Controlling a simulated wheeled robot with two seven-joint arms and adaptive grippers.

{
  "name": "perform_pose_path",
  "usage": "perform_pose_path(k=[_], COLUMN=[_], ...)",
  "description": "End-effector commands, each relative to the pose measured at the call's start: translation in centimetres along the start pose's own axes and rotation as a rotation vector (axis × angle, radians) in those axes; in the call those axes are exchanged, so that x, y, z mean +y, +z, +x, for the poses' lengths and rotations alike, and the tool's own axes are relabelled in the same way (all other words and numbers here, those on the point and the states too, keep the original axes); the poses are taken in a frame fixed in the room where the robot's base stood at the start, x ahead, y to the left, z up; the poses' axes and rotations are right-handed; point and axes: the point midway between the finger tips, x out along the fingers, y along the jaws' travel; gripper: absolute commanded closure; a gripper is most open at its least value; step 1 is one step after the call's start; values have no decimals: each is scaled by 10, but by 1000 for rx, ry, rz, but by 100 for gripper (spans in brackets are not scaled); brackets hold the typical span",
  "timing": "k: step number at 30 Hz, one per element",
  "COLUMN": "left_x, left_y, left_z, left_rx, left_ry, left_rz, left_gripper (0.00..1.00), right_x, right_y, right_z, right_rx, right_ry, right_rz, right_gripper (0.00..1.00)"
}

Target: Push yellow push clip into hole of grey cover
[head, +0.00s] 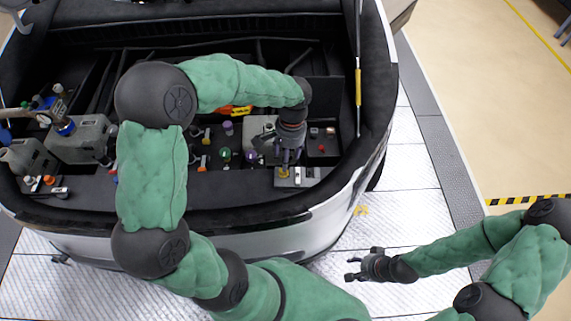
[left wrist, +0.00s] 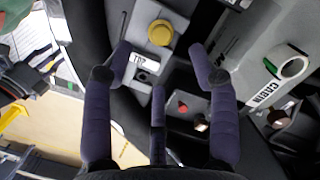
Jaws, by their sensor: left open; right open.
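The yellow push clip (left wrist: 160,32) shows as a round head on the grey cover (left wrist: 180,20); I cannot tell how deep it sits in its hole. In the head view the clip (head: 284,172) is on the grey cover (head: 308,172) at the front right of the engine bay. My left gripper (head: 287,158) points down just above the clip. In the left wrist view its fingers (left wrist: 160,58) are spread and hold nothing, with the clip just beyond them. My right gripper (head: 362,265) is open and empty, outside the car at the lower right.
A black box with a red button (head: 322,148) lies right of my left gripper. A white ring (left wrist: 290,66) with a CABIN label shows in the wrist view. Grey containers (head: 80,138) stand at the left. The car's front edge (head: 240,220) runs below; the floor at right is clear.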

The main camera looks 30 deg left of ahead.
Motion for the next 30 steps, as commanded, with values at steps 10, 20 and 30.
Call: perform_pose_path(k=[10, 20, 30], left_x=[0, 0, -2], left_y=[0, 1, 4], left_z=[-44, -48, -47], left_rx=[0, -2, 22], left_ry=[0, 0, 2], left_rz=[0, 0, -139], left_gripper=[41, 41, 100], right_x=[0, 0, -3], right_y=[0, 0, 0], right_z=[0, 0, -9], right_rx=[0, 0, 0], right_ry=[0, 0, 0], right_rz=[0, 0, 0], right_gripper=[53, 53, 53])
